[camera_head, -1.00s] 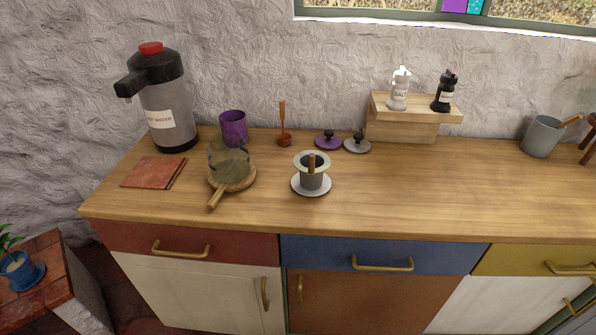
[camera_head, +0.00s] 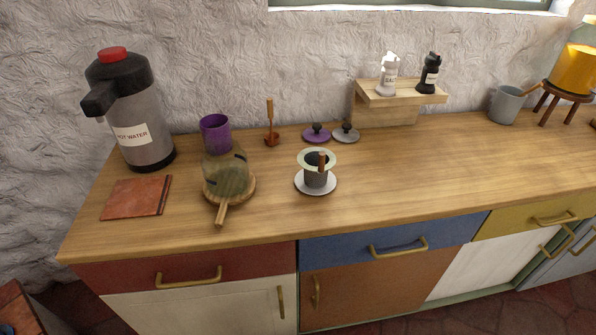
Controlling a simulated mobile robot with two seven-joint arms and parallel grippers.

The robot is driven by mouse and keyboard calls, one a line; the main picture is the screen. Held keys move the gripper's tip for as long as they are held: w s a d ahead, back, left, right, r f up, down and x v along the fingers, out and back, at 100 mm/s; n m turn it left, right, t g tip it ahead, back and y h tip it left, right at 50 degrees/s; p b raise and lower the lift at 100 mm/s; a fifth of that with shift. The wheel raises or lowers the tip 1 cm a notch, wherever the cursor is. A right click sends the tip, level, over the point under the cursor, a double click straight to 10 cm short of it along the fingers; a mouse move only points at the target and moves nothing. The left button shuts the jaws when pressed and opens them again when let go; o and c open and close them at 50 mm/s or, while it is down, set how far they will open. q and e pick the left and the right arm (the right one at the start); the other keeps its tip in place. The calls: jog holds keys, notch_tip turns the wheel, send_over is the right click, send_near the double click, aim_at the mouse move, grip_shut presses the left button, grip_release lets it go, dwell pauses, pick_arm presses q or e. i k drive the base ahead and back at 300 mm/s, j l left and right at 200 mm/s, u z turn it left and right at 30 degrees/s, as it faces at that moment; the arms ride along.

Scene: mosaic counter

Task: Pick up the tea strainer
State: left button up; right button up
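The tea strainer (camera_head: 317,159) appears to be the pale-rimmed piece with a dark mesh middle and a short brown handle. It sits on top of a grey cup (camera_head: 316,180), which stands on a white saucer (camera_head: 301,187) near the middle of the counter. The handle points toward the front. Neither of my grippers shows in the view.
A glass teapot (camera_head: 228,172) stands on a round wooden trivet (camera_head: 208,195) left of the cup. Two lids (camera_head: 346,135) lie behind. The counter (camera_head: 420,165) right of the cup is clear.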

aim_at(315, 163)
jog(key=i+j, duration=0.1)
jog(key=j, duration=0.85)
jog(key=i+j, duration=0.15)
jog(key=j, duration=0.3)
